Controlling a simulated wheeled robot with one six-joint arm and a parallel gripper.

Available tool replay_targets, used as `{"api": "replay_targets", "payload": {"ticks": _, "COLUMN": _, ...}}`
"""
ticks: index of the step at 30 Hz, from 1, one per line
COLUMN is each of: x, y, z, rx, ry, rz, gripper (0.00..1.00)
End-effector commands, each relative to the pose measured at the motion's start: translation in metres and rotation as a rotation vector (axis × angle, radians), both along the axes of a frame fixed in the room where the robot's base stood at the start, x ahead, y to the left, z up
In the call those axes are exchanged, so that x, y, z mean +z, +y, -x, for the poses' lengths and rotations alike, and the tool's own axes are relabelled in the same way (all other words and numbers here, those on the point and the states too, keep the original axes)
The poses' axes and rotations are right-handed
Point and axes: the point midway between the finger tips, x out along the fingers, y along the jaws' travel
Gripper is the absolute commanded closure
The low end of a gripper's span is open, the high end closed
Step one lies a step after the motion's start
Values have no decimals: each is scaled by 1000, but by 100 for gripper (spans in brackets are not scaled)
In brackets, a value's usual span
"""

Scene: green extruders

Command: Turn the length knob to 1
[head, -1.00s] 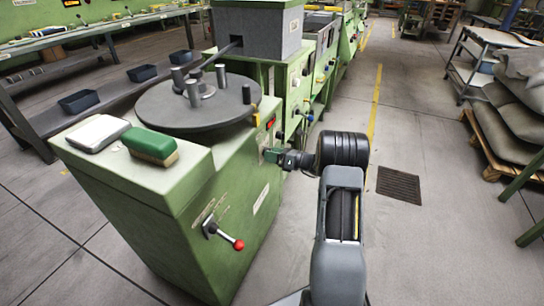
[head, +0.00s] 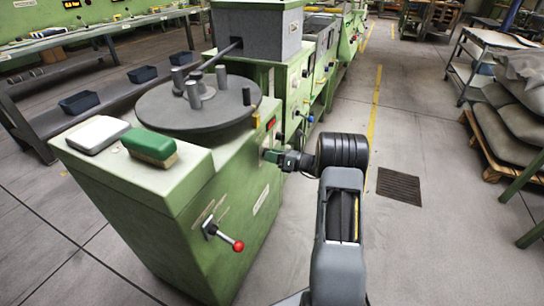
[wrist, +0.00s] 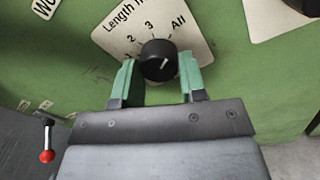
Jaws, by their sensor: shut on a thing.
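The length knob (wrist: 158,60) is black and round with a short white pointer line. It sits on a pale label plate (wrist: 190,38) marked 2, 3 and All, with the 1 partly hidden at my left finger. The pointer line slants to the upper right, roughly toward All. My gripper (wrist: 157,80) has its green fingers on both sides of the knob and is shut on it. In the head view my gripper (head: 270,155) reaches the right side of the green machine (head: 215,215); the knob itself is hidden there.
A red-tipped lever (head: 225,237) sticks out of the machine's near face. A green-backed brush (head: 150,146) and a white-topped block (head: 97,134) lie on its top beside a grey turntable (head: 190,110). The floor to the right is clear around a drain grate (head: 399,185).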

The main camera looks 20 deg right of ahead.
Motion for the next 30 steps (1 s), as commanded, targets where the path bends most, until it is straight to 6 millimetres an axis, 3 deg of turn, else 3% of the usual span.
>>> {"api": "replay_targets", "payload": {"ticks": 11, "x": -1, "y": 0, "z": 0, "rx": 1, "ry": -131, "rz": 142, "gripper": 85}}
{"api": "replay_targets", "payload": {"ticks": 30, "x": -3, "y": -1, "z": -1, "rx": 2, "ry": -541, "rz": 591, "gripper": 85}}
